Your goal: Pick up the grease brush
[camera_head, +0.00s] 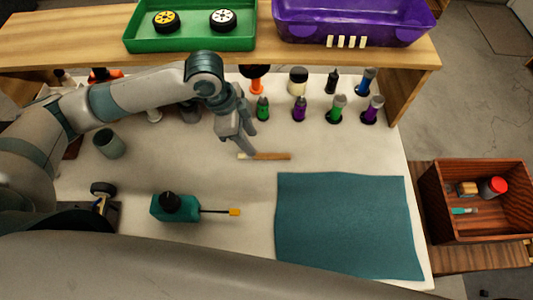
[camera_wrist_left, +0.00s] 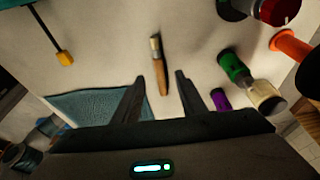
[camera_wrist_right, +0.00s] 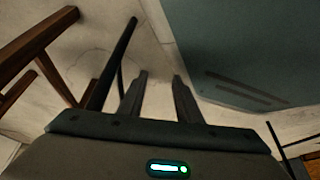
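The grease brush (camera_head: 268,156) lies flat on the white tabletop, a thin wooden handle with a paler bristle end at its left in the head view. In the left wrist view the brush (camera_wrist_left: 160,68) lies between and beyond the fingertips, bristle end farther away. My left gripper (camera_head: 243,150) is open just above the brush's left part in the head view; its fingers (camera_wrist_left: 160,78) are spread on either side of the handle and hold nothing. My right gripper (camera_wrist_right: 160,78) shows only in its own wrist view, open and empty, away from the tabletop objects.
A teal mat (camera_head: 350,225) lies at the right front. Several small bottles (camera_head: 300,108) stand behind the brush, under a shelf with a green tray (camera_head: 190,40) and purple bin (camera_head: 350,22). A wooden crate (camera_head: 480,235) stands right.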

